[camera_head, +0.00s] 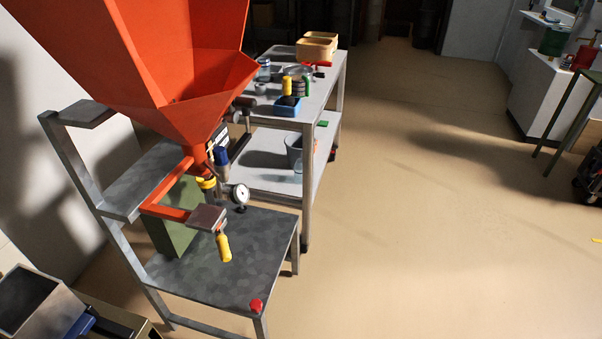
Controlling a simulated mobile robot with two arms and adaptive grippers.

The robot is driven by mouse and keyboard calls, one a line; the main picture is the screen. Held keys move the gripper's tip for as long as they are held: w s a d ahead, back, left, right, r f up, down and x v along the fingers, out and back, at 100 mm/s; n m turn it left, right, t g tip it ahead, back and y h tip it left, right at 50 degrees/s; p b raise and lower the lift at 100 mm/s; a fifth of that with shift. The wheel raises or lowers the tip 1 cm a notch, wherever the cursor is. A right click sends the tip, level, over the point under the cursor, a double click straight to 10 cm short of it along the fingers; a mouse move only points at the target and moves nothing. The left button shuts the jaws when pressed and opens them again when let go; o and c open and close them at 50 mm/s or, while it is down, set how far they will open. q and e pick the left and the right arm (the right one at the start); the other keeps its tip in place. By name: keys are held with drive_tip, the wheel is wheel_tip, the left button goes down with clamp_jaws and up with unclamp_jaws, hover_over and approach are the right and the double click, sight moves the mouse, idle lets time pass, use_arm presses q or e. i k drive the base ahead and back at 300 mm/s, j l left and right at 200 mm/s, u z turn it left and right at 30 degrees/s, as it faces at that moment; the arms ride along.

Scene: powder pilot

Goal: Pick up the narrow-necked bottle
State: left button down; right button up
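A small bluish clear bottle-like container (263,70) stands near the left edge of the grey worktable (320,92) at the back. It is too small for me to tell whether its neck is narrow. A yellow item (287,85) and a dark item (298,88) stand to its right, by a blue tray (287,108). No other thing in view is clearly a narrow-necked bottle. Neither of my grippers shows in this view.
A large orange hopper (190,60) on a metal stand (215,265) fills the left and partly hides the worktable. Tan bins (317,46) stand at the back.

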sight(298, 167)
drive_tip(key=i+l, duration=0.15)
drive_tip(key=l, duration=0.2)
drive_tip(key=i+l+z, duration=0.15)
drive_tip(key=i+l, duration=1.05)
